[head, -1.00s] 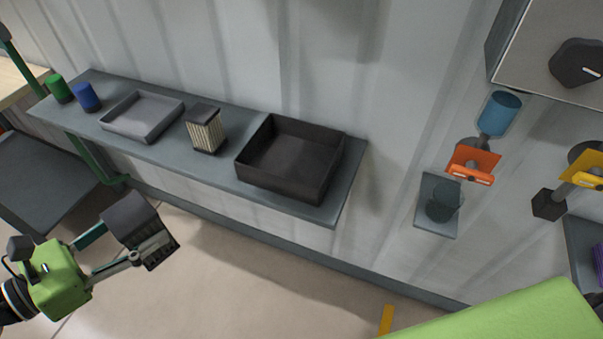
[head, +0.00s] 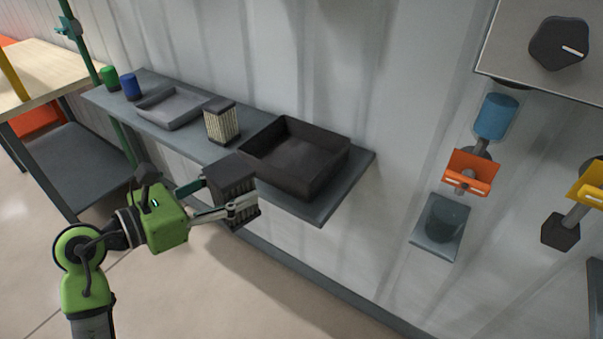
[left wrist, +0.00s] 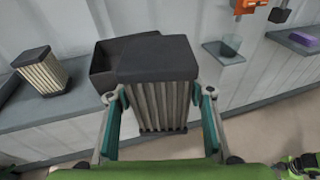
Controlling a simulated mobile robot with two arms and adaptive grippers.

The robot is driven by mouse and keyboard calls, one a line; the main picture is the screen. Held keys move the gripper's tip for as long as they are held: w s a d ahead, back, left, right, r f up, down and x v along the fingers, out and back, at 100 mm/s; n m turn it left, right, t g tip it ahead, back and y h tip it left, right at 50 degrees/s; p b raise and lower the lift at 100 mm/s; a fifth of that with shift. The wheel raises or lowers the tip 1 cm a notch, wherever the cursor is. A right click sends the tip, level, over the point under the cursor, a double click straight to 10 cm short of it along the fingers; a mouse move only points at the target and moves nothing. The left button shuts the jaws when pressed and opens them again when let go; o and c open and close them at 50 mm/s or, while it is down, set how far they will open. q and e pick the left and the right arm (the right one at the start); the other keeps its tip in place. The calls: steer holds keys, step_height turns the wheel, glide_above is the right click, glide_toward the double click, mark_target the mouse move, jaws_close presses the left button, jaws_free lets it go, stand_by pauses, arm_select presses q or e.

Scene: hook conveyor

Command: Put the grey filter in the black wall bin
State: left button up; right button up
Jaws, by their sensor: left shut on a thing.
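The grey filter (head: 230,177), a block with a dark cap and grey pleats, is held upright in my left gripper (head: 228,201). In the left wrist view the filter (left wrist: 158,85) stands between the two fingers, which press on its sides. The black wall bin (head: 318,189) is an open tray on the wall shelf, and looks empty where I can see inside. The filter is in front of the shelf edge, left of the bin and outside it. In the left wrist view the filter partly covers the bin (left wrist: 101,72).
On the shelf (head: 349,196), left of the bin, stand a cream-pleated filter (head: 222,122), a grey tray (head: 172,108), and blue (head: 130,87) and green (head: 109,78) cylinders. A clear cup holder (head: 441,226) and an orange bracket (head: 470,172) are on the wall to the right.

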arm_select(q)
steer(key=w+d+r+n+t+y+b, duration=0.3)
steer(key=w+d+r+b, duration=0.3)
steer(key=w+d+r, duration=0.3)
steer(key=w+d+f, duration=0.1)
steer(key=w+f, duration=0.3)
steer(key=w+d+f+p, duration=0.1)
steer(key=w+f, duration=0.3)
steer(key=w+d+f+p, duration=0.1)
steer(key=w+f, duration=0.3)
steer(key=f, duration=0.1)
steer(key=shift+w, duration=0.2)
steer(key=shift+f, duration=0.3)
steer(key=shift+a+f, duration=0.1)
steer(key=shift+f, duration=0.15)
